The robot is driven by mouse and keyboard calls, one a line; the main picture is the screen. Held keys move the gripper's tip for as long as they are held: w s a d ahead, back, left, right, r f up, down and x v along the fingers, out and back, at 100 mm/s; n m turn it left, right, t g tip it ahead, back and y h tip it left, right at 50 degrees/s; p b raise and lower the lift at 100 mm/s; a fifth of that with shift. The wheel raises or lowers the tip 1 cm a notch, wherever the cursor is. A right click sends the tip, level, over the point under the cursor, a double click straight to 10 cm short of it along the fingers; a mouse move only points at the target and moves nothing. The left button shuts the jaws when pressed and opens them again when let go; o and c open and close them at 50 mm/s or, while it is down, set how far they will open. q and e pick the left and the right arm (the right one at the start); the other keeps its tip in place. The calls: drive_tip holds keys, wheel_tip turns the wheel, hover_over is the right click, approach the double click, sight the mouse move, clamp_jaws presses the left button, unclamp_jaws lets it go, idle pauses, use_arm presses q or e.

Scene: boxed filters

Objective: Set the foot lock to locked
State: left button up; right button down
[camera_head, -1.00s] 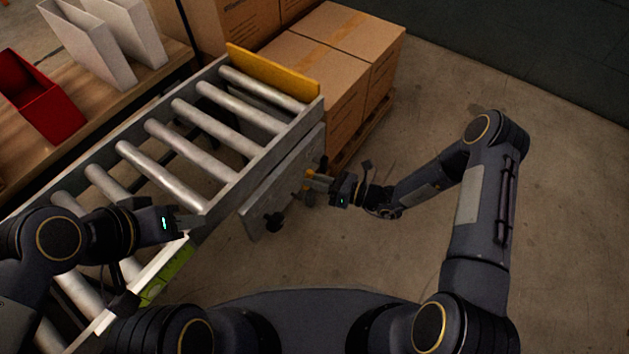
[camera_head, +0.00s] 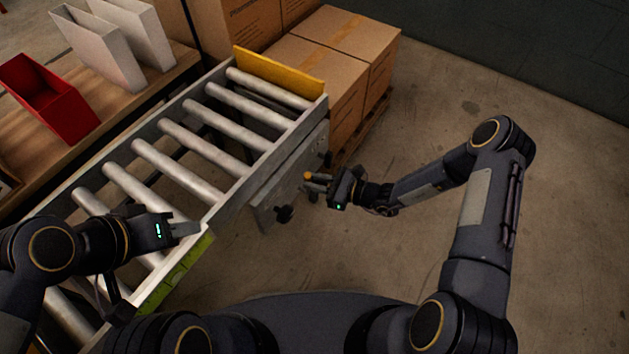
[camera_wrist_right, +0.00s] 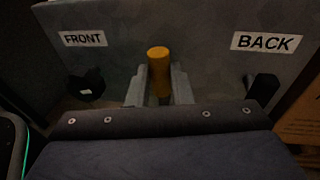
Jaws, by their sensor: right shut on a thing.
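The foot lock is on a grey side panel (camera_head: 265,203) of the roller conveyor. Its yellow handle (camera_wrist_right: 159,70) stands between the two fingers of my right gripper (camera_wrist_right: 159,92), which is shut on it. The handle's yellow tip (camera_head: 308,175) also shows in the head view beside my right gripper (camera_head: 316,183). The panel carries a FRONT label (camera_wrist_right: 83,39) on the left and a BACK label (camera_wrist_right: 263,42) on the right in the wrist view. My left gripper (camera_head: 190,229) is at the conveyor's near side rail; its jaw gap is unclear.
The conveyor's rollers (camera_head: 170,165) run up to a yellow end stop (camera_head: 280,72). Dark knobs (camera_head: 284,213) stick out of the panel. Cardboard boxes (camera_head: 345,75) stand on a pallet beyond. A red bin (camera_head: 52,97) sits on a wooden bench at left. The floor at right is clear.

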drive_tip(key=c, duration=1.3)
unclamp_jaws()
drive_tip(key=shift+s+d, duration=0.1)
drive_tip(key=p+v, duration=0.2)
drive_tip(key=v, duration=0.5)
drive_tip(key=shift+d, duration=0.25)
drive_tip(key=shift+s+r, duration=0.1)
